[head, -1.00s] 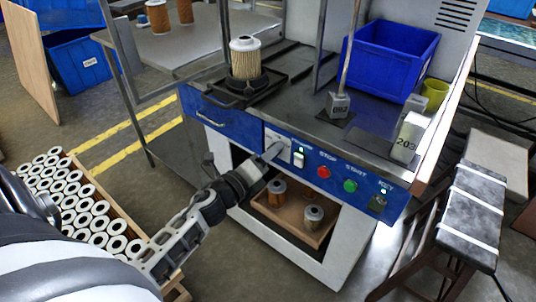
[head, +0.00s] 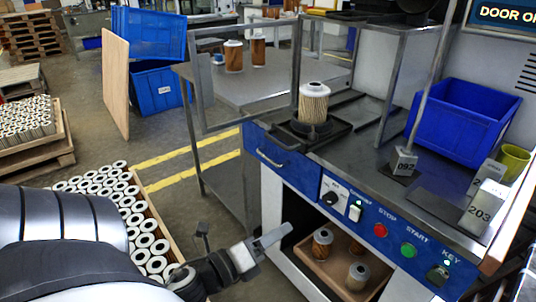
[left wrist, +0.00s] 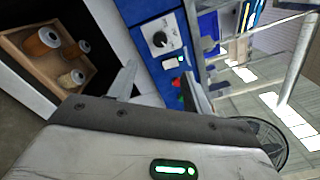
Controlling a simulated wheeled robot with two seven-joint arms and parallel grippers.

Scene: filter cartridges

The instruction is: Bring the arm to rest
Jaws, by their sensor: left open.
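My left arm comes in from the left in the head view. Its gripper (head: 266,244) is open and empty, low in front of the blue control panel (head: 330,205) and apart from it. In the left wrist view the two fingers of the left gripper (left wrist: 160,88) stand apart with nothing between them. My right gripper is in no view.
A filter cartridge (head: 313,102) stands on a black fixture on the bench. A wooden tray (head: 318,266) with several cartridges sits in the opening below the panel. A crate of white cartridges (head: 165,215) is beside my arm. A blue bin (head: 463,118) stands on the bench.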

